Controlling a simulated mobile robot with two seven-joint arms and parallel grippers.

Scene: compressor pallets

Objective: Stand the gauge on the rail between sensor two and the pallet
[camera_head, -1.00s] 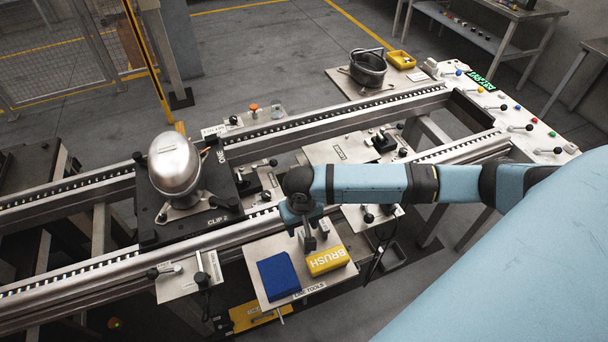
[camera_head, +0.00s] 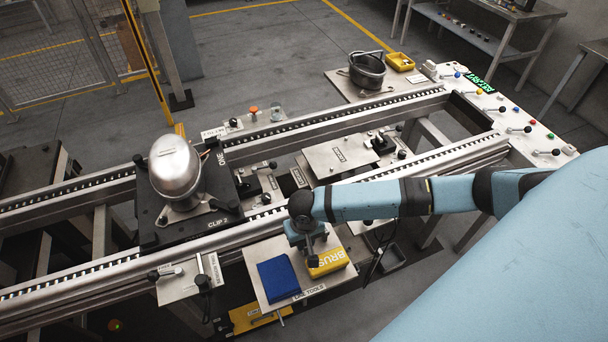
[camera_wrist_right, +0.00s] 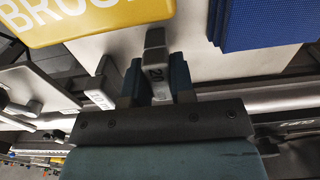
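The gauge (camera_wrist_right: 157,75), a slim grey block marked 20, sits between the two fingers of my right gripper (camera_wrist_right: 158,82) in the wrist view. The fingers lie against its sides. In the head view my right gripper (camera_head: 312,243) is low over the tool tray, beside the yellow brush block, and the gauge is mostly hidden. The pallet (camera_head: 150,232) is a black plate across the rails carrying a silver dome. The front rail (camera_head: 100,278) runs past it. Small sensor brackets sit along the rails; I cannot read which is sensor two. My left gripper is out of view.
The tool tray (camera_head: 262,250) holds a blue block (camera_head: 278,278) and the yellow brush block (camera_head: 328,263). A bracket plate (camera_head: 178,285) stands at the front rail left of the tray. A black pot (camera_head: 367,70) and a lever panel (camera_head: 505,110) are farther back.

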